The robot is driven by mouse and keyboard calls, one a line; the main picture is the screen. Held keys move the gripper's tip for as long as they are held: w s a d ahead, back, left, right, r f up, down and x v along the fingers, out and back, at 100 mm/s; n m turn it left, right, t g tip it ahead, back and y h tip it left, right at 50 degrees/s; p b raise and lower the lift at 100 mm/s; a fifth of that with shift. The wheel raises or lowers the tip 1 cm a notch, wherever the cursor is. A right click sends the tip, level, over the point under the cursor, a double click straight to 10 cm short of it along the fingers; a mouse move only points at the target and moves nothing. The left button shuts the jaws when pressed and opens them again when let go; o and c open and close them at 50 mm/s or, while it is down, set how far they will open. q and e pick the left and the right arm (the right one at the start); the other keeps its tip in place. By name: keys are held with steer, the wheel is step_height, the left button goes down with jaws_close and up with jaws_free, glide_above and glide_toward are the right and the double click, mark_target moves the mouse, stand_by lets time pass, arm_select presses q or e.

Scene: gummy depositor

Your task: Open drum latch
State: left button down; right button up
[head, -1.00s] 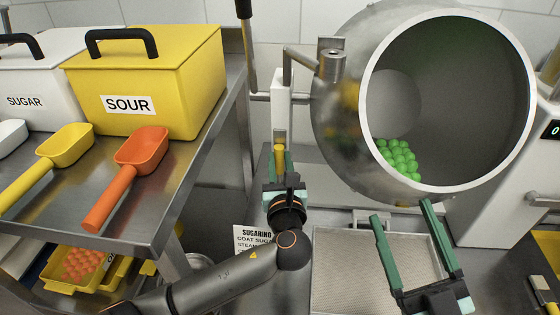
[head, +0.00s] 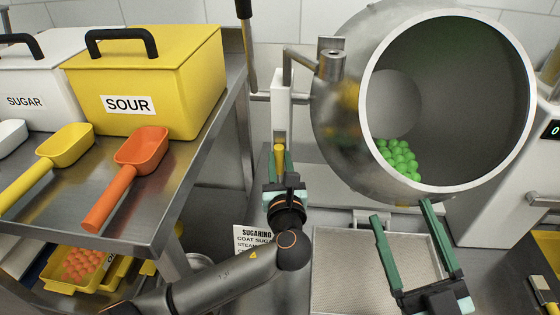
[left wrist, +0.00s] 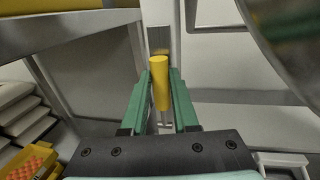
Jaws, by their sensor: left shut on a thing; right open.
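The drum (head: 345,130) is a round metal pan with a wide white-rimmed mouth and several green gummies (head: 398,157) inside. To its left stands a pale post with a yellow latch handle (head: 279,158), also seen in the left wrist view (left wrist: 160,84). My left gripper (head: 279,165) is shut on the yellow handle, with a green finger on either side in the left wrist view (left wrist: 161,92). My right gripper (head: 400,212) is open and empty below the drum's mouth, above the tray.
A metal tray (head: 330,285) lies under the drum. On the left, a steel shelf (head: 150,215) holds a yellow SOUR bin (head: 160,80), a white SUGAR bin (head: 30,75) and scoops, including an orange one (head: 142,150). A yellow basket (head: 60,283) with orange gummies is lower left.

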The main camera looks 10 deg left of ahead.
arm_select(q)
steer(key=shift+s+f, duration=0.1)
steer(key=shift+s+f+t+b, duration=0.5)
steer(key=shift+t+b, duration=0.3)
steer(key=shift+b, duration=0.3)
arm_select(e)
steer(key=s+r+n+y, duration=0.5)
steer(key=r+y, duration=0.2)
arm_select(q)
steer(key=shift+s+f+n+t+y+b, duration=0.4)
steer(key=shift+s+t+b, duration=0.35)
steer(key=shift+b, duration=1)
steer(key=shift+s+f+n+t+y+b, duration=0.4)
steer(key=shift+t+b, duration=0.5)
steer(key=shift+b, duration=0.9)
steer(key=shift+s+f+n+t+y+b, duration=0.25)
steer(key=shift+s+t+y+b, duration=0.4)
steer(key=shift+b, duration=1.1)
arm_select(e)
step_height(320, 180, down, 12)
steer(key=a+m+h, duration=0.1)
steer(key=a, duration=0.1)
steer(key=shift+w+f, duration=0.25)
steer(key=shift+w, duration=0.1)
arm_select(q)
steer(key=shift+r, duration=0.15)
